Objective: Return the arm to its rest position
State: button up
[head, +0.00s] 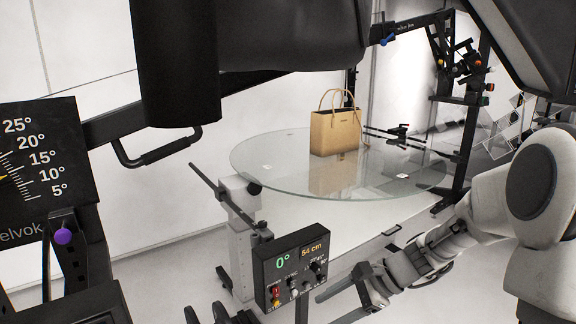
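My arm (450,243) comes in from the right edge, bent, and reaches down and to the left. My gripper (328,309) is at its end, low in the picture, pointing to the lower left. Its two dark fingers stand apart with nothing seen between them, so it looks open and empty. The fingertips are just right of a black control box (262,272) in the picture; whether they touch it I cannot tell.
A round glass turntable (268,172) carries a tan handbag (336,132), upright. The control box shows 0° and 54 cm. A black angle-scale panel (50,165) and dark camera rig parts stand at the left. A black stand (468,130) rises behind my arm. Pale floor lies below the glass.

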jog(key=s+d+r+n+t+h+p, duration=0.3)
jog(key=s+r+n+h, duration=0.6)
jog(key=s+r+n, duration=0.6)
jog(key=shift+s+d+r+t+p, duration=0.15)
jog(key=shift+s+r+t+p, duration=0.45)
jog(key=shift+s+r+p, duration=1.3)
jog(key=shift+w+r+b, duration=0.2)
jog(key=shift+r+b, duration=0.15)
jog(key=shift+b, duration=0.25)
